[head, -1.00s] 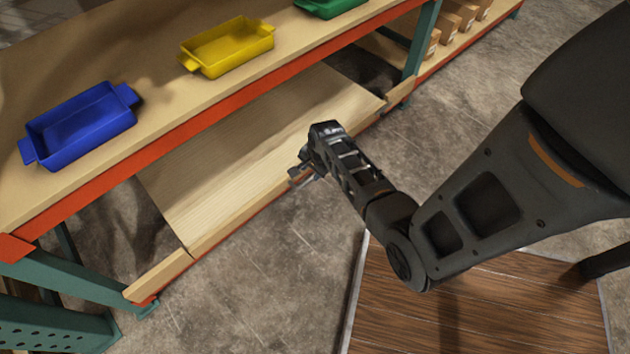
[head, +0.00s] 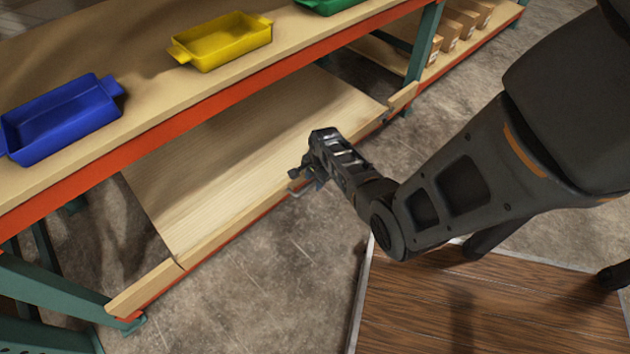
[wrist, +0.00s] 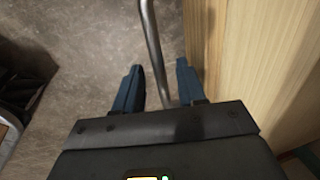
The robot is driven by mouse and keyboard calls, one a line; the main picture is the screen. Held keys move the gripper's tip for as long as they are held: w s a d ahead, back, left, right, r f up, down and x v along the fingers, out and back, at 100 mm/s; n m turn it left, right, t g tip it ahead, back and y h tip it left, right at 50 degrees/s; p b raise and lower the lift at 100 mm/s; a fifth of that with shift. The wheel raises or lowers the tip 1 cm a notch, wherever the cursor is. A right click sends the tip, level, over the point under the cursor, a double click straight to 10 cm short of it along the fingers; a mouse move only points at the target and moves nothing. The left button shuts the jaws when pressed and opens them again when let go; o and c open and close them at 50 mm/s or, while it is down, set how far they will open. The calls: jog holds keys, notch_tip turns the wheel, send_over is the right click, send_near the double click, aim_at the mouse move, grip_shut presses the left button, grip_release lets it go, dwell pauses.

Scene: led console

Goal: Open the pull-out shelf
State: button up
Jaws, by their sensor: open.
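The pull-out shelf (head: 225,165) is a pale wooden board under the upper shelf, its front edge about in line with the short wooden strips on either side. A thin grey metal handle (head: 293,193) shows at its front edge. In the wrist view, the handle (wrist: 151,40) passes as a curved bar between my two blue fingers. My gripper (head: 303,178) is at the shelf's front edge. Its fingers (wrist: 160,72) are open, one on each side of the bar, with visible gaps.
The upper shelf (head: 140,118) carries a blue bin (head: 60,120), a yellow bin (head: 222,42) and a green bin (head: 328,5). A green upright (head: 424,42) and cardboard boxes (head: 465,22) stand to the right. Bare concrete floor (head: 270,270) lies in front of the shelf.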

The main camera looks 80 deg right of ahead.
grip_shut()
dwell(0.3)
dwell(0.4)
